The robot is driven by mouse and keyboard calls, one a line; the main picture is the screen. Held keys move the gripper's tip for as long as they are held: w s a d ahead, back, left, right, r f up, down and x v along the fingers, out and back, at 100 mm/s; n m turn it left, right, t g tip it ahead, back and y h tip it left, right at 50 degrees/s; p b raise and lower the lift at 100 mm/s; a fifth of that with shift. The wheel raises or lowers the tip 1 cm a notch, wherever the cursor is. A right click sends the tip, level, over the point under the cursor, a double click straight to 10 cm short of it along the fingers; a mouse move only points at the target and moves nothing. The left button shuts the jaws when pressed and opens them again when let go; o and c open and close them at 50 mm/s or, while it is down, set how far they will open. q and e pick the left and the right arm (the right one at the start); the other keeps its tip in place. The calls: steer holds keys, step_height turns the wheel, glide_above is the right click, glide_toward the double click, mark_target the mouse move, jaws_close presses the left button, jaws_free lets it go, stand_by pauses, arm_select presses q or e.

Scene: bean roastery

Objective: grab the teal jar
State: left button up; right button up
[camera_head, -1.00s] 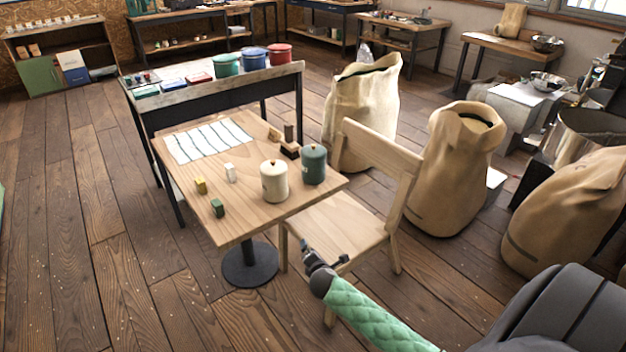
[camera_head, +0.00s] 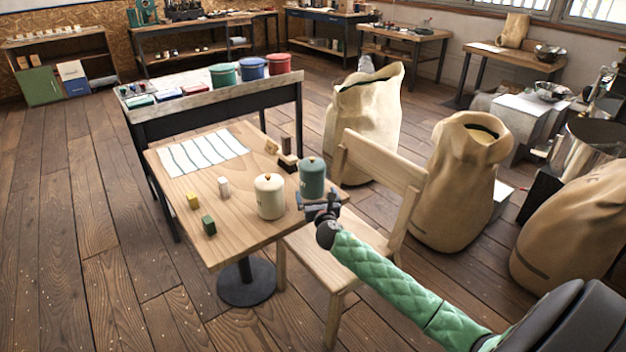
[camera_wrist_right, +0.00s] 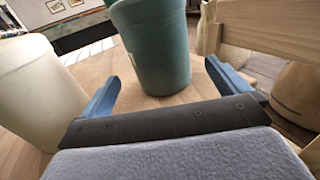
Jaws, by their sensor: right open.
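The teal jar (camera_head: 312,176) stands upright near the right corner of the small wooden table (camera_head: 218,244). In the right wrist view the teal jar (camera_wrist_right: 155,45) stands ahead of the two fingers, between their lines. My right gripper (camera_head: 320,203) is at the table's edge, just in front of the jar, and hides its lower part in the head view. In the right wrist view my right gripper (camera_wrist_right: 162,88) is open, with blue fingers spread and nothing between the tips. My left gripper is not in view.
A cream jar (camera_head: 269,197) stands close on the left; it also shows in the right wrist view (camera_wrist_right: 30,90). A wooden chair (camera_head: 380,165) is close on the right. Small blocks (camera_head: 209,225) and a striped sheet (camera_head: 203,152) lie on the table.

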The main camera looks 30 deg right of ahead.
steer(key=shift+w+d, duration=0.25)
steer(key=shift+w, duration=0.2)
steer(key=shift+w+d+r, duration=0.2)
steer(key=shift+w, duration=0.5)
steer(key=shift+p+x, duration=0.4)
steer(key=shift+x, duration=2.35)
steer(key=shift+f, duration=0.15)
steer(key=c, duration=1.2)
